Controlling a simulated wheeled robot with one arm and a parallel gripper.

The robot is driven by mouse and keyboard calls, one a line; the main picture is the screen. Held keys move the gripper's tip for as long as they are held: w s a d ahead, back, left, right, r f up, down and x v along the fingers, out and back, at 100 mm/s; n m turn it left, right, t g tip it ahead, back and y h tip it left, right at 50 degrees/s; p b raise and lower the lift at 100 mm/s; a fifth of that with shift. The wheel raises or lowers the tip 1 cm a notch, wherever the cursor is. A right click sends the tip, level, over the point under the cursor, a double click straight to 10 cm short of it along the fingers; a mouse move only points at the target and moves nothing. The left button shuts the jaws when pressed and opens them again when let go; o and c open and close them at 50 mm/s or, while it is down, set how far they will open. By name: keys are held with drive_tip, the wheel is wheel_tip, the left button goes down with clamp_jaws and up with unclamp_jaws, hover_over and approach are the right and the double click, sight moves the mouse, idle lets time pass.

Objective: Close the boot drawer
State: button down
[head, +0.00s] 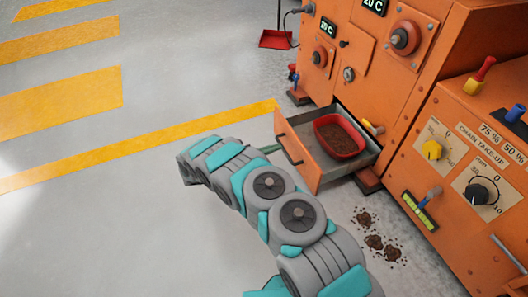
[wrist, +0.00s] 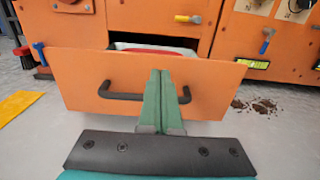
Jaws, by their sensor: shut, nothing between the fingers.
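The boot drawer is pulled open from the orange machine; its orange front (head: 297,156) faces my gripper, and in the wrist view the front (wrist: 220,85) fills the middle. A red tray (head: 345,151) of brown material sits inside it. The dark drawer handle (wrist: 122,96) is partly hidden behind my fingers. My gripper (head: 272,149) is shut and empty, its green fingers (wrist: 160,75) pointing at the drawer front, right of the handle's middle. I cannot tell whether the fingertips touch the front or handle.
The orange machine (head: 400,85) stands behind and right of the drawer, with knobs and levers. Brown clumps (head: 374,241) lie on the floor right of my arm. A red dustpan (head: 275,39) stands at the back. The floor at left is clear.

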sight(298, 141)
drive_tip(key=x, duration=0.6)
drive_tip(key=shift+w+d, duration=0.1)
drive_tip(key=shift+d, duration=0.3)
